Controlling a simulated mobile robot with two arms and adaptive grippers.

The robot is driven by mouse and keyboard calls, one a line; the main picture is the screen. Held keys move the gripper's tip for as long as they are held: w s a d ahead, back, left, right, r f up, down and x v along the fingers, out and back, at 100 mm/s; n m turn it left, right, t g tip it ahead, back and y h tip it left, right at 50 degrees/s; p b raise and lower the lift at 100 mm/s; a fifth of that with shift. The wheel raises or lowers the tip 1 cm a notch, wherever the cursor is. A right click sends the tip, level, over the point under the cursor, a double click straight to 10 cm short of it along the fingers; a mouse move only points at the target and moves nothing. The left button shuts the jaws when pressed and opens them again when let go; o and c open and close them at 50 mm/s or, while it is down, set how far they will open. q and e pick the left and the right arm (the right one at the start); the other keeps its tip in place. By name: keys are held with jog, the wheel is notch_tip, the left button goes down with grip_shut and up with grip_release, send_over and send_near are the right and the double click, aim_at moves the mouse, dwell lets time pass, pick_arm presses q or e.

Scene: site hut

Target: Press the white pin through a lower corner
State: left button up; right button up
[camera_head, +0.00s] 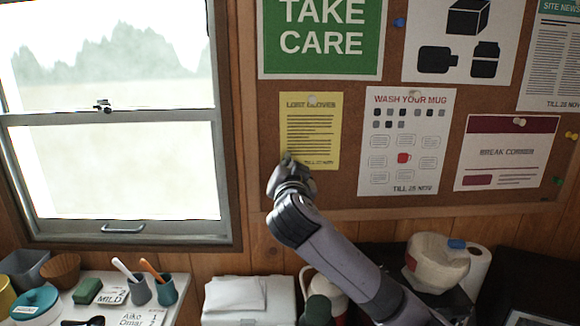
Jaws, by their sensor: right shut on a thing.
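The yellow "Lost Gloves" notice (311,128) hangs on the cork board (355,190), with a pale pin at its top edge. My right gripper (287,160) is at the notice's lower left corner and covers that corner. It is shut on the white pin, which is mostly hidden at the fingertips. I cannot tell whether the pin touches the paper. The notice's lower right corner shows no pin. My left gripper is not in view.
Beside the notice hang the "Wash your mug" sheet (404,145) and the "Break corner" sheet (506,153); the green "Take care" sign (321,38) is above. A window (112,150) is at the left.

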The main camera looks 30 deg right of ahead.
dwell(0.9)
jog(key=o, duration=0.8)
jog(key=shift+c, duration=0.2)
jog(key=v, duration=1.2)
